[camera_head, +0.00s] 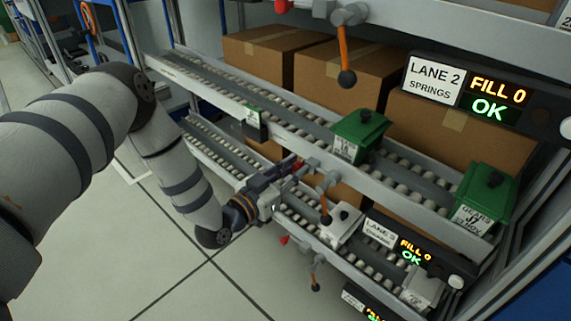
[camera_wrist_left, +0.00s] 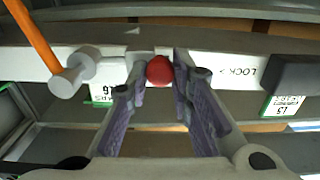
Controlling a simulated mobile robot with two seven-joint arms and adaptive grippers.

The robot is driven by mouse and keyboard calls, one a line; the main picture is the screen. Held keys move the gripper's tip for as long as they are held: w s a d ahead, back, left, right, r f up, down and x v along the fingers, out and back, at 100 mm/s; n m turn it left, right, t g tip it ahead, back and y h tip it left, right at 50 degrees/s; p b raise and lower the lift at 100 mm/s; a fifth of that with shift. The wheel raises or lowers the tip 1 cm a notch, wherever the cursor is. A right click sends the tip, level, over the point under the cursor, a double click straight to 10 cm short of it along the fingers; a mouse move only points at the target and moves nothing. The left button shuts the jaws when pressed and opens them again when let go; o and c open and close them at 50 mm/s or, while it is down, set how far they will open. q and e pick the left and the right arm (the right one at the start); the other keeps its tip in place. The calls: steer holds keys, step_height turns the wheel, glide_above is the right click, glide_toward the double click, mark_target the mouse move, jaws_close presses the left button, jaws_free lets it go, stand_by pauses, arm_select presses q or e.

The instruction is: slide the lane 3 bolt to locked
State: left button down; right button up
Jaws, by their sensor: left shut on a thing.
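The lane 3 bolt shows as a round red knob (camera_wrist_left: 160,70) on a white rail in the left wrist view. My left gripper (camera_wrist_left: 160,78) is shut on this knob, with a fingertip on each side of it. The lane 3 sign (camera_head: 382,235) is to the right and reads FILL 0, OK. My right gripper is not in view.
An orange lever (camera_head: 324,205) hangs just right of my left gripper; its grey pivot (camera_wrist_left: 80,70) is left of the knob in the wrist view. A dark block (camera_wrist_left: 298,76) is on the rail further right. Green bins (camera_head: 360,135) and cardboard boxes (camera_head: 345,75) stand above and behind.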

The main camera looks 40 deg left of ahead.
arm_select(q)
steer(key=shift+d, duration=0.25)
steer(key=c, duration=1.4)
jaws_free()
steer(key=shift+d, duration=0.1)
steer(key=shift+c, duration=0.2)
steer(key=s+a, duration=0.1)
steer(key=s, duration=1.1)
